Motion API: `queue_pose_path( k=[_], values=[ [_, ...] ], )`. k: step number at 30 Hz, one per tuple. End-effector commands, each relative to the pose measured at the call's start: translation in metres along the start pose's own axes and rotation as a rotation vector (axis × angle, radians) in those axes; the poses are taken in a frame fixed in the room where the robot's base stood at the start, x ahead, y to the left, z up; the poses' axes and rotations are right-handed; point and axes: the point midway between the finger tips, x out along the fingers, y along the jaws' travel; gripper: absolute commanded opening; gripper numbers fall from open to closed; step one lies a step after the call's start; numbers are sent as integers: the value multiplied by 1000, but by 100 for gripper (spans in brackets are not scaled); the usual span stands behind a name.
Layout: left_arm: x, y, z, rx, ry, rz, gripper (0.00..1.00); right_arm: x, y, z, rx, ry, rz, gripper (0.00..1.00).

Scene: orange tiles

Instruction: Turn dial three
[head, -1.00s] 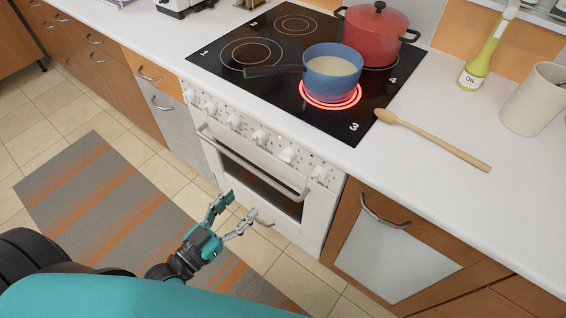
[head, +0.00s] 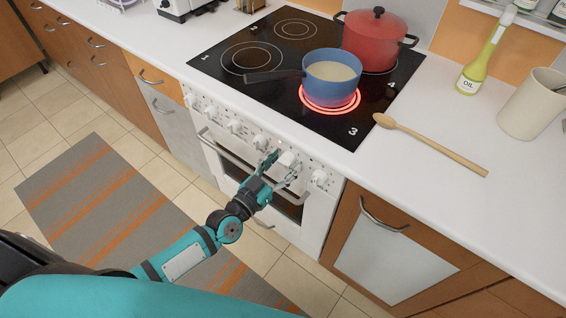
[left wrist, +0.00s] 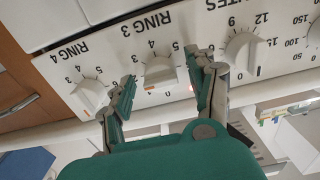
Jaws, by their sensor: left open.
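The white dial marked RING 3 (left wrist: 160,72) is on the oven's front panel, upside down in the left wrist view. In the head view dial three (head: 287,158) is second from the right. My left gripper (left wrist: 163,82) is open, with one finger on each side of this dial. In the head view the left gripper (head: 283,164) is at the panel, below the glowing ring. I cannot tell whether the fingers touch the dial. The RING 4 dial (left wrist: 90,94) and the MINUTES dial (left wrist: 241,51) flank it. My right gripper is not in view.
A blue saucepan (head: 333,73) stands on the glowing red ring marked 3. A red lidded pot (head: 374,42) is behind it. The oven door handle (head: 222,147) is below the dials. A wooden spoon (head: 435,146) lies on the counter.

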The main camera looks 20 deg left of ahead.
Motion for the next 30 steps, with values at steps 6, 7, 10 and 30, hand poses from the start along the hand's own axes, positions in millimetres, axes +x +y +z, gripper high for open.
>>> queue_pose_path(
  k=[6, 7, 10, 30],
  values=[
    [3, 0, 0, 0, 0, 0, 58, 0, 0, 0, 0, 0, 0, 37],
    [3, 0, 0, 0, 0, 0, 58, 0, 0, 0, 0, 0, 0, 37],
    [2, 0, 0, 0, 0, 0, 53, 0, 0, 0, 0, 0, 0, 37],
    [2, 0, 0, -31, 0, 0, 3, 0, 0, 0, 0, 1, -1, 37]
  ],
)
